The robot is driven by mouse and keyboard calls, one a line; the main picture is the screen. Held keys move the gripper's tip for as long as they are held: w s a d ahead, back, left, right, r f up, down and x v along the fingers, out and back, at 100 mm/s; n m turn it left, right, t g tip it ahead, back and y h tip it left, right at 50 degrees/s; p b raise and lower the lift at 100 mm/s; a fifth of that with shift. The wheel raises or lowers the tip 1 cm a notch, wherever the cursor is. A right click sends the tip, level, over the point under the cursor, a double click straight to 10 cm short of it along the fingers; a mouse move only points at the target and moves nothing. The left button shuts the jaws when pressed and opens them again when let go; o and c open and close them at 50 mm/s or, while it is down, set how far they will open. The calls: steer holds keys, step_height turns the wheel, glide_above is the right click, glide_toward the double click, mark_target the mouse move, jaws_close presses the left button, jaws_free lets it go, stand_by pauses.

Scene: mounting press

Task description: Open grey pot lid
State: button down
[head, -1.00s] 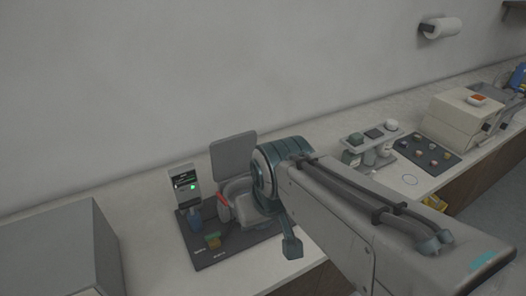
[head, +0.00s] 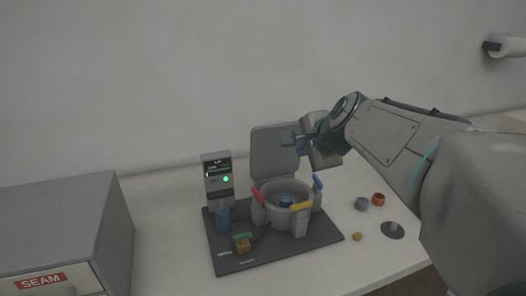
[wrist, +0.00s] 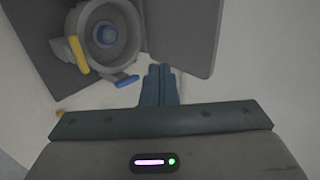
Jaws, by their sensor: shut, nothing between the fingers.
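The grey pot (head: 267,213) stands on a dark base plate with its mouth uncovered. A blue round part (head: 286,200) sits inside it. Its grey lid (head: 270,160) stands raised, upright behind the pot. Red, yellow and blue handles (head: 301,206) ring the pot. My gripper (head: 287,139) is shut and empty, by the upper right part of the lid in the head view; I cannot tell if it touches. In the wrist view, the shut fingers (wrist: 159,69) lie beside the lid's edge (wrist: 185,35), with the pot (wrist: 76,22) at upper left.
A control box (head: 217,179) with a green light stands left of the pot, with a blue cup (head: 223,217) before it. A grey box labelled SEAM (head: 60,230) is at left. Small cups (head: 378,199) and a grey disc (head: 392,230) lie right of the plate.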

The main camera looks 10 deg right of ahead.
steer(key=w, duration=0.1)
glide_toward(279, 150)
step_height(279, 150, down, 4)
steer(key=w, duration=0.3)
steer(key=shift+w+a+r, duration=0.1)
steer(key=shift+w+a, duration=0.4)
steer(key=shift+w, duration=0.1)
steer(key=shift+p, duration=0.3)
